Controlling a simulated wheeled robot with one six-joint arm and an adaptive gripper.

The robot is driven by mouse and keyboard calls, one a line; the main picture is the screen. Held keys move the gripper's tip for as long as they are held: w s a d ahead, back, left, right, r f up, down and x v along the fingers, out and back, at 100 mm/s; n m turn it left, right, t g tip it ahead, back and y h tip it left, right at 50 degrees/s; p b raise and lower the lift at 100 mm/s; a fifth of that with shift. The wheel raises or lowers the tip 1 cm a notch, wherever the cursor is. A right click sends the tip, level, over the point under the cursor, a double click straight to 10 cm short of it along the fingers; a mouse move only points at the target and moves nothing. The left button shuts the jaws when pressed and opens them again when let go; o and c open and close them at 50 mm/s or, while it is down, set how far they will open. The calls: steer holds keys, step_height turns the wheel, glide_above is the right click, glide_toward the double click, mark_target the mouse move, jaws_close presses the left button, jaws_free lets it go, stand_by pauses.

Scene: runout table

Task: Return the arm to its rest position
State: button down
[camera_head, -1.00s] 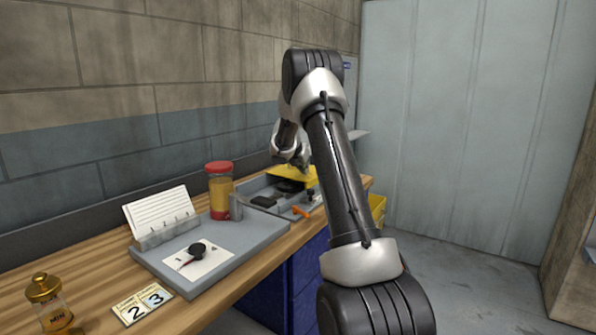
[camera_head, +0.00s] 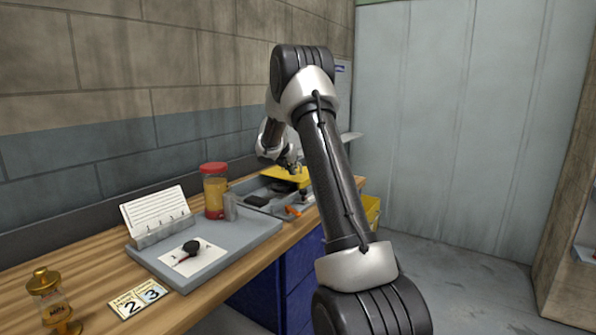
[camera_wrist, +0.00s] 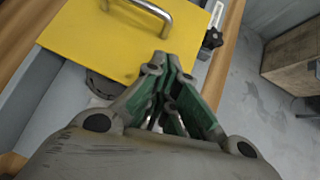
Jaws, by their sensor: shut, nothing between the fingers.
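My gripper (camera_wrist: 168,75) shows in the wrist view with its green-padded fingers closed together and nothing between them. It is over the edge of a yellow panel (camera_wrist: 95,38) with a metal handle (camera_wrist: 148,10). Whether the fingertips touch the panel cannot be told. In the head view my arm reaches up, bends and drops toward the far tray, where the yellow panel (camera_head: 287,177) lies. The gripper itself is mostly hidden there behind my arm.
On the wooden bench stand a red-lidded jar (camera_head: 215,192), a grey tray (camera_head: 235,238) with a card and black knob, a brass-capped oiler (camera_head: 50,300) and a number plate (camera_head: 138,298). The far grey tray (camera_head: 262,205) holds dark parts. Open floor (camera_head: 470,290) lies at right.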

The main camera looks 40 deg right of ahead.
steer(key=v, duration=0.8)
steer(key=shift+a, duration=0.15)
